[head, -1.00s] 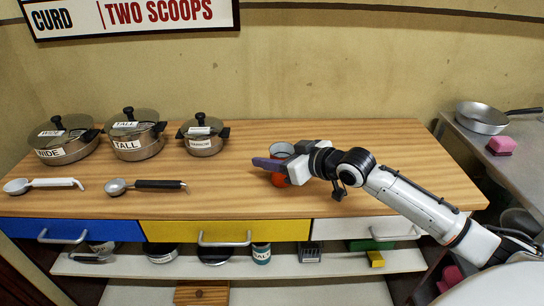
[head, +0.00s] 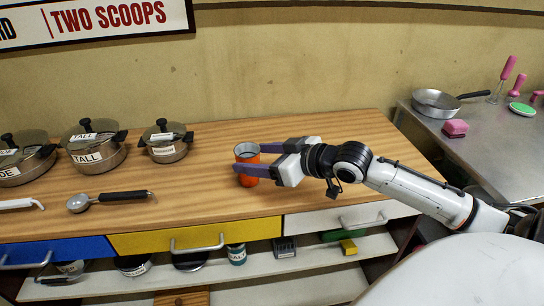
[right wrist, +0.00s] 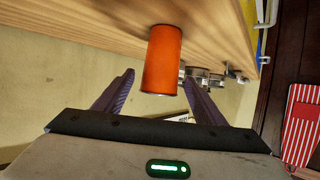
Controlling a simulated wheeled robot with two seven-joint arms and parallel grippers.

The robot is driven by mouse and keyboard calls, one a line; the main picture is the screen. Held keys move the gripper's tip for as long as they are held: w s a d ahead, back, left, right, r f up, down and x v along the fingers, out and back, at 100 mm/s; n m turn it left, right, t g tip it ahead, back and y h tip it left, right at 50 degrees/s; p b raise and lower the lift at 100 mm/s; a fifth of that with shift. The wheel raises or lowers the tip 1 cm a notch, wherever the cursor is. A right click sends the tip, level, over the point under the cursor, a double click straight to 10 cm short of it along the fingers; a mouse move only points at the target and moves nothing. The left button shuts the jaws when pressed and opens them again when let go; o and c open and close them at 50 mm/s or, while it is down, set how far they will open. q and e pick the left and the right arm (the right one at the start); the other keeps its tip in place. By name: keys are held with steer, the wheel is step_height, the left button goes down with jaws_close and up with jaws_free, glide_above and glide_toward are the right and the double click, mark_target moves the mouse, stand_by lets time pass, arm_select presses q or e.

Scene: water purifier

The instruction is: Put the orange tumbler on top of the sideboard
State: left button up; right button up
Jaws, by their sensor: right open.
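The orange tumbler (head: 247,157) stands upright on the wooden top of the sideboard (head: 330,150), right of the pots. My right gripper (head: 250,158) is open and comes at it from the right. In the head view one purple finger crosses in front of the tumbler and the other is at its far side. In the right wrist view the tumbler (right wrist: 162,60) shows between the two spread fingertips, with a visible gap on each side. The base of the tumbler is on the wood. My left gripper is not in view.
Several lidded pots (head: 93,150) and a black-handled scoop (head: 108,198) lie to the left on the sideboard. Bare wood surrounds the tumbler.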

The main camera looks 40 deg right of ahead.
steer(key=shift+p+v, duration=0.35)
steer(key=shift+v, duration=2.25)
